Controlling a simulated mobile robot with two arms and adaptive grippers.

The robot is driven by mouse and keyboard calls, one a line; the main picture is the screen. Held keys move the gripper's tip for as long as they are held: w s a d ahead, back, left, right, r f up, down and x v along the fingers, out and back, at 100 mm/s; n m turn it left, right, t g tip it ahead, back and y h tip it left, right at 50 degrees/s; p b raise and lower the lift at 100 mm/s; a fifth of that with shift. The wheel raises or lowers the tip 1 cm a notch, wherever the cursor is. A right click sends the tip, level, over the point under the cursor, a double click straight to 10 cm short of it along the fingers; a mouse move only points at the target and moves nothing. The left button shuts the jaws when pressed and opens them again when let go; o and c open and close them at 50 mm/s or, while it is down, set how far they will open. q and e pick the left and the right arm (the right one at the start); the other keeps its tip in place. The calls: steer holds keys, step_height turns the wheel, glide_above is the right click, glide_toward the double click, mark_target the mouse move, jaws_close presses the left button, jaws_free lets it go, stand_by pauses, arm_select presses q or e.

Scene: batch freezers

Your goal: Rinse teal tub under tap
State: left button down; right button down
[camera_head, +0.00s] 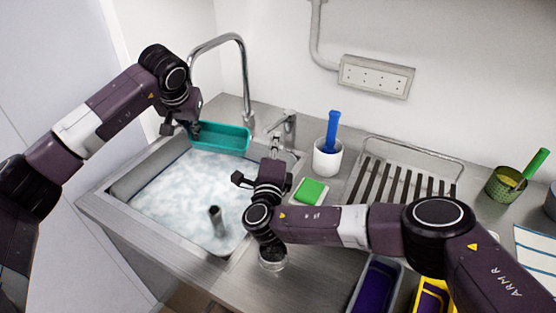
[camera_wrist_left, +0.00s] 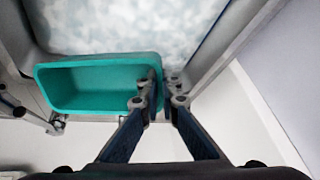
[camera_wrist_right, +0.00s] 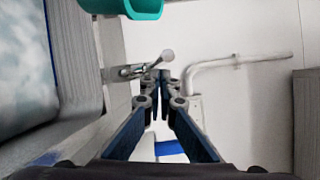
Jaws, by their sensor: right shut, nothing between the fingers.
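The teal tub (camera_head: 222,137) is held over the back of the sink, below the curved tap (camera_head: 243,70). No water stream is visible from the tap; my left arm partly covers its spout end. My left gripper (camera_head: 188,128) is at the tub's left end. In the left wrist view its fingers (camera_wrist_left: 163,92) straddle the tub's (camera_wrist_left: 90,88) end wall, which is pinched between them. My right gripper (camera_head: 274,154) is shut and empty, just in front of the tap lever (camera_head: 280,123). In the right wrist view its fingertips (camera_wrist_right: 161,82) are close to the lever (camera_wrist_right: 150,65); contact is unclear.
The sink basin (camera_head: 150,215) holds foamy water with an upright pipe. To the right are a green sponge (camera_head: 311,190), a white pot (camera_head: 327,159) with a blue-handled brush, a drying rack (camera_head: 405,180) and a green cup (camera_head: 503,186). Purple and yellow tubs stand in front.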

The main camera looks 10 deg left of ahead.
arm_select(q)
steer(key=shift+a, duration=0.1)
arm_select(e)
steer(key=s, duration=0.3)
steer(key=s+d, duration=0.1)
steer(key=s, duration=0.2)
steer(key=s+f, duration=0.1)
steer(key=s, duration=0.2)
steer(key=shift+s+d, duration=0.3)
steer(key=shift+s, duration=0.1)
arm_select(q)
steer(key=shift+d, duration=0.2)
arm_select(e)
steer(key=shift+s, duration=0.45)
arm_select(q)
steer(key=s+d, duration=0.3)
steer(key=s, duration=0.4)
steer(key=shift+s, duration=0.2)
arm_select(e)
steer(key=shift+f, duration=0.25)
arm_select(q)
steer(key=shift+d, duration=0.1)
